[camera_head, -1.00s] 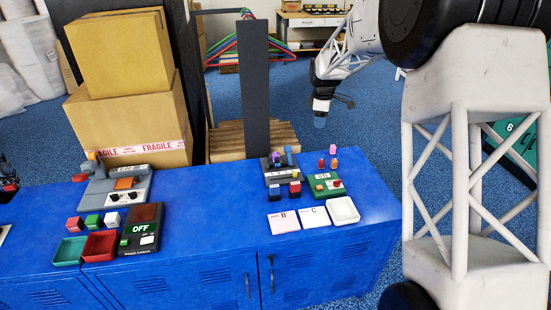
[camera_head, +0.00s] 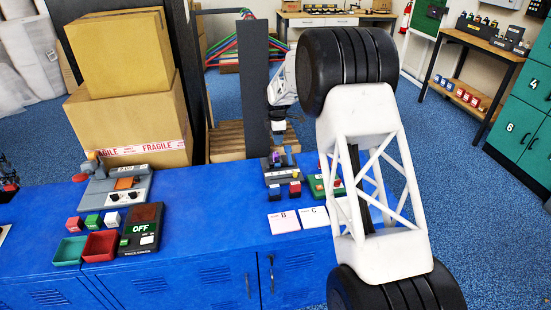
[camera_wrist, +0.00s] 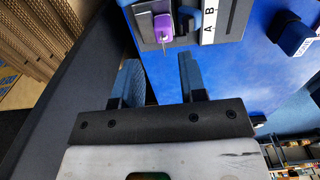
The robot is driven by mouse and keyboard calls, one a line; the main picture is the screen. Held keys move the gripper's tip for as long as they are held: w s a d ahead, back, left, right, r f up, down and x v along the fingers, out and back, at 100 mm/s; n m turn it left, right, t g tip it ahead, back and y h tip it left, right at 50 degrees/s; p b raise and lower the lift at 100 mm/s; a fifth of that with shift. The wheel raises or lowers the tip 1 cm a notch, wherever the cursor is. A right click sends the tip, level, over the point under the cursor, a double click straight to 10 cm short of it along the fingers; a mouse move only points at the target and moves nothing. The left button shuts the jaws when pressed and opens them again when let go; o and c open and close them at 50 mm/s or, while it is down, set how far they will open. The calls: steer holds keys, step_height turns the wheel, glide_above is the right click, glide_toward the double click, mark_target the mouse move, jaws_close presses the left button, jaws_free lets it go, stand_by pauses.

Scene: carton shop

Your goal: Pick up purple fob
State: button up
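The purple fob (camera_wrist: 162,28) is on a dark grey holder (camera_wrist: 232,20) with a strip lettered A and B, near the top of the wrist view. In the head view the fob (camera_head: 276,158) is small on the dark holder (camera_head: 273,180) on the blue cabinet. My gripper (camera_wrist: 160,78) is open, its two blue-grey fingers apart with nothing between them. The fob lies ahead of the fingertips, roughly in line with the gap and not touching. In the head view my gripper (camera_head: 278,139) is above the holder, its fingers too small to make out.
A dark upright post (camera_head: 254,90) stands close behind the holder. A blue block (camera_head: 273,191) and a red-topped block (camera_head: 295,188) stand before it. The green holder (camera_head: 318,187) and card C (camera_head: 314,217) are partly behind my arm.

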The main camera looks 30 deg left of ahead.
mark_target(277, 153)
steer(key=shift+f, duration=1.25)
steer(key=shift+f, duration=0.15)
steer(key=shift+s+d+f, duration=0.1)
steer(key=shift+s+f, duration=0.05)
steer(key=shift+f, duration=2.3)
steer(key=shift+c, duration=0.3)
jaws_close()
steer(key=shift+r, duration=0.2)
